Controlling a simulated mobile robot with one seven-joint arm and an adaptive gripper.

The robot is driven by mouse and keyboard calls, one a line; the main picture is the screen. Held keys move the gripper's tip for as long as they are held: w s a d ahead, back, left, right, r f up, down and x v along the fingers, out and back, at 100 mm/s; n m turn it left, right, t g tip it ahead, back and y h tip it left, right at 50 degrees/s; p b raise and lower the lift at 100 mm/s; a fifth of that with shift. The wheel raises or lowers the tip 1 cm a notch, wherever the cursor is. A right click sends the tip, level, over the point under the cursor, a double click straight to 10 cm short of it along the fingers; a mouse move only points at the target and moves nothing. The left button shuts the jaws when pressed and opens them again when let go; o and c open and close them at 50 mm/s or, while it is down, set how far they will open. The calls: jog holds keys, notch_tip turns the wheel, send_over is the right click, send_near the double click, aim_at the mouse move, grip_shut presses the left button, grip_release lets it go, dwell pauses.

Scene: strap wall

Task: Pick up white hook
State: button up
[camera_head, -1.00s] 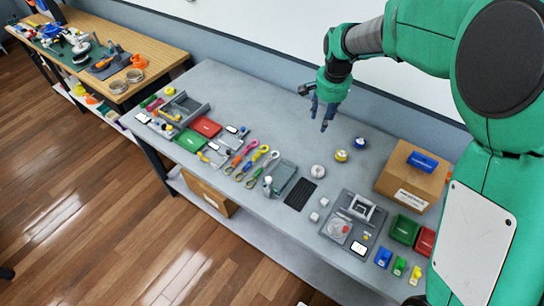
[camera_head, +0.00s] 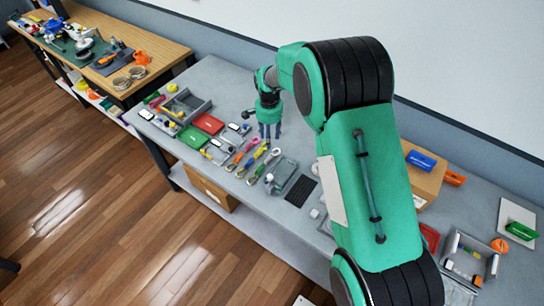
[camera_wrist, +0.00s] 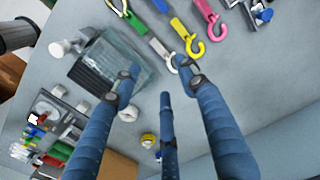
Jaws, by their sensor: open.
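In the head view the white hook (camera_head: 276,151) is just below my gripper (camera_head: 270,134). My gripper (camera_wrist: 160,80) is open and empty, its three blue fingers pointing down above the table. How high the fingertips are over the hook is hard to tell.
A yellow hook (camera_wrist: 195,45) and a pink hook (camera_wrist: 216,28) lie beside the white one. A clear tray (camera_wrist: 122,50) and black ribbed mat (camera_wrist: 92,68) lie on the other side. The table's back strip is clear behind my gripper.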

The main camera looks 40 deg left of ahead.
dwell(0.3)
send_over(271, 158)
jog(key=shift+a+f, duration=0.15)
jog(key=shift+f, duration=2)
jog(key=shift+a+f, duration=0.15)
jog(key=shift+f, duration=1.95)
jog(key=shift+s+f, duration=0.1)
jog(key=shift+f, duration=0.05)
jog(key=shift+d+f+p, duration=0.2)
jog(key=shift+f+p, duration=0.15)
jog(key=shift+f, duration=2.1)
grip_shut()
